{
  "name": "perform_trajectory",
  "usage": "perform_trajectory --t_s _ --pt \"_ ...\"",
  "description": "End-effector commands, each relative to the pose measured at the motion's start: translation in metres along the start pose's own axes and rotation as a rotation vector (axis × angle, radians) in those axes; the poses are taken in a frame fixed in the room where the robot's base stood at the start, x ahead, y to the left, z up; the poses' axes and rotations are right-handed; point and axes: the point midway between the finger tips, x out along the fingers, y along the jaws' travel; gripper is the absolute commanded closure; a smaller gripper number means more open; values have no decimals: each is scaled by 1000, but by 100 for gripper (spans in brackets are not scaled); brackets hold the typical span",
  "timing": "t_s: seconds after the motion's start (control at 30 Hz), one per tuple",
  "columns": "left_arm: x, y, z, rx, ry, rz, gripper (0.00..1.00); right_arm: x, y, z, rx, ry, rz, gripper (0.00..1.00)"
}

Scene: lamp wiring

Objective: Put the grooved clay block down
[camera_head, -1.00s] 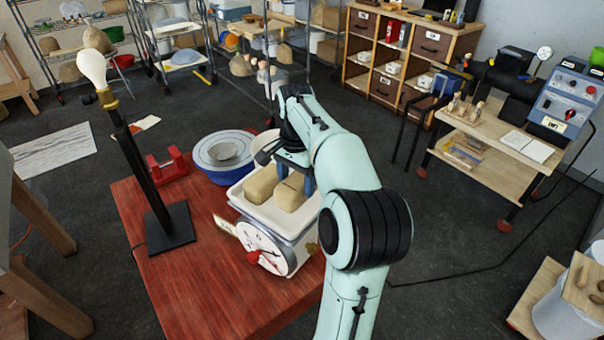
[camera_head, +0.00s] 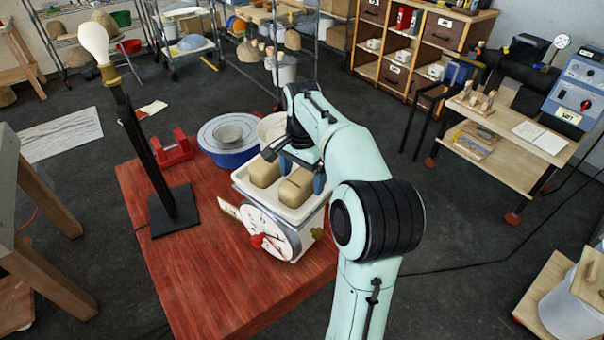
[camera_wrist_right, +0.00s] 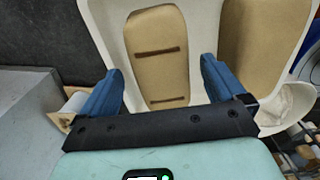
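The grooved clay block (camera_head: 295,187) sits in the white tray (camera_head: 291,214) on top of the dial scale (camera_head: 270,234). In the right wrist view the tan grooved block (camera_wrist_right: 157,62) shows two dark grooves across its face. My right gripper (camera_head: 302,173) is over the tray, with its blue fingers apart. In the right wrist view my right gripper (camera_wrist_right: 160,82) has a finger on each side of the block's near end, with gaps between. A second clay block (camera_head: 263,172) lies beside it in the tray. My left gripper is not in view.
The scale stands on a red wooden table (camera_head: 230,285). A lamp stand with a bulb (camera_head: 93,42) is at left, near a red tape holder (camera_head: 175,150). A blue tub (camera_head: 230,142) and a white bowl (camera_head: 272,128) stand behind the scale. The table's front left is clear.

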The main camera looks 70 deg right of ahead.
Motion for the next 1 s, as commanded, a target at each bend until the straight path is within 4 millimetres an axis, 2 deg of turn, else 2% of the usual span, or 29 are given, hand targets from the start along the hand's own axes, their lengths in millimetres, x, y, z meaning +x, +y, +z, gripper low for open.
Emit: perform_trajectory --t_s 0.37,0.47,0.8,1.0 --pt "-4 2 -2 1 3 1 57 -7 0 0 0 0 -2 2" --pt "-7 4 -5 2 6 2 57 -20 -1 0 0 2 -4 2" --pt "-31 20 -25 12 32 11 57 -93 -2 0 -1 1 -7 2" --pt "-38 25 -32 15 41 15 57 -118 -1 0 0 1 -3 2"
